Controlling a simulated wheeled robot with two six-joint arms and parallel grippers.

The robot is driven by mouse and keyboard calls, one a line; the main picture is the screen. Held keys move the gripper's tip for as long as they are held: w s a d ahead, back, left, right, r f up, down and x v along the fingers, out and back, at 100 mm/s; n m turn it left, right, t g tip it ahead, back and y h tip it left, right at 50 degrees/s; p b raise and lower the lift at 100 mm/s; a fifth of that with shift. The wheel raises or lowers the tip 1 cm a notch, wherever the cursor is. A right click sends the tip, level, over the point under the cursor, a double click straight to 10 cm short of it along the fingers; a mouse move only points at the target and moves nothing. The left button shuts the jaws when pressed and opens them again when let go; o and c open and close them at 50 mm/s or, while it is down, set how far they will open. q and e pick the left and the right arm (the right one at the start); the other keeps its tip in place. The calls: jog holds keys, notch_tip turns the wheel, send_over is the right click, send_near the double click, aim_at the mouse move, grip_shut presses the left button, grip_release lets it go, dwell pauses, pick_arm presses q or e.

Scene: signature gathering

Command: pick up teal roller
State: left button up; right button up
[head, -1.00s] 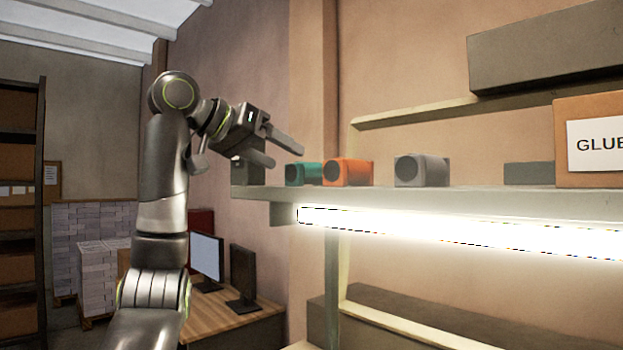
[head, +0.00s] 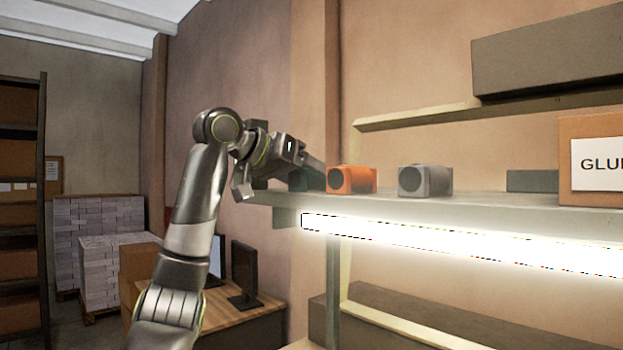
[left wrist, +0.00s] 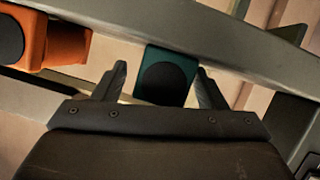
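The teal roller (head: 314,181) sits at the left end of the upper shelf, partly hidden behind my left gripper in the head view. In the left wrist view the teal roller (left wrist: 167,76) shows its dark round end and lies between the two fingertips. My left gripper (head: 280,178) is open at the shelf edge. In the left wrist view its fingers (left wrist: 162,82) stand either side of the roller, with a gap on the left; contact on the right is unclear. My right gripper is not in view.
An orange roller (head: 351,180) stands just right of the teal one, and a grey roller (head: 425,180) further right. The orange roller (left wrist: 48,40) is also close in the left wrist view. A bright lamp (head: 460,243) runs under the shelf (head: 480,201). A glue box (head: 590,190) is at right.

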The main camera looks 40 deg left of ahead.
pick_arm(q)
jog(key=c, duration=1.1)
jog(key=shift+r+p, duration=1)
jog(key=shift+r, duration=4.05)
